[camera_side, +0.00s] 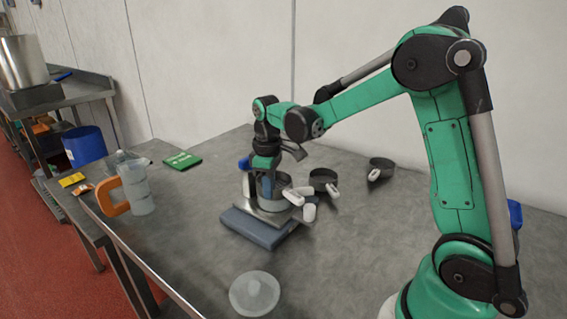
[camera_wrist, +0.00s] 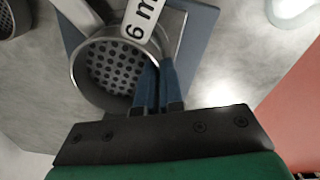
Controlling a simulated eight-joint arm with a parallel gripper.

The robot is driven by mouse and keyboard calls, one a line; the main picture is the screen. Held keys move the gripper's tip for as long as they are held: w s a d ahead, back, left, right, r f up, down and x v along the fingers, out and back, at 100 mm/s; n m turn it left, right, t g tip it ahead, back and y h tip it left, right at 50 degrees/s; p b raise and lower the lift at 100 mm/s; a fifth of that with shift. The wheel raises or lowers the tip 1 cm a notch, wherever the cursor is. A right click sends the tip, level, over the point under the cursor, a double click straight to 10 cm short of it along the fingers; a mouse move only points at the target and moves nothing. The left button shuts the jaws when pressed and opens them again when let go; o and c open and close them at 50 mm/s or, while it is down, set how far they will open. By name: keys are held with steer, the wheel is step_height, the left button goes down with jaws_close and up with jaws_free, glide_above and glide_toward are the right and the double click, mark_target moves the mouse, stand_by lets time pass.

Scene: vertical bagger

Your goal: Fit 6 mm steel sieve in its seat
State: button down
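The 6 mm steel sieve (camera_wrist: 112,62) is a round metal cup with a perforated floor and a white tag reading "6 m" (camera_wrist: 145,20). My gripper (camera_wrist: 162,72) has its two blue fingers close together, one on each side of the sieve's right wall. In the side view my gripper (camera_side: 266,162) points down at the sieve (camera_side: 281,183), which is over the steel plate of the blue-grey base (camera_side: 258,229). The seat is mostly hidden under the sieve. I cannot tell whether the sieve is fully down in it.
Two dark sieves with white tags, one in the middle (camera_side: 323,179) and one further right (camera_side: 381,167), stand behind the base. A translucent lid (camera_side: 254,294) lies in front. A jug with an orange handle (camera_side: 138,190) and a green packet (camera_side: 182,160) are at left.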

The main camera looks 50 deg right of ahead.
steer(key=shift+f, duration=0.1)
steer(key=c, duration=0.5)
jaws_free()
steer(key=shift+r, duration=3.5)
steer(key=shift+r, duration=0.15)
steer(key=shift+r, duration=2.7)
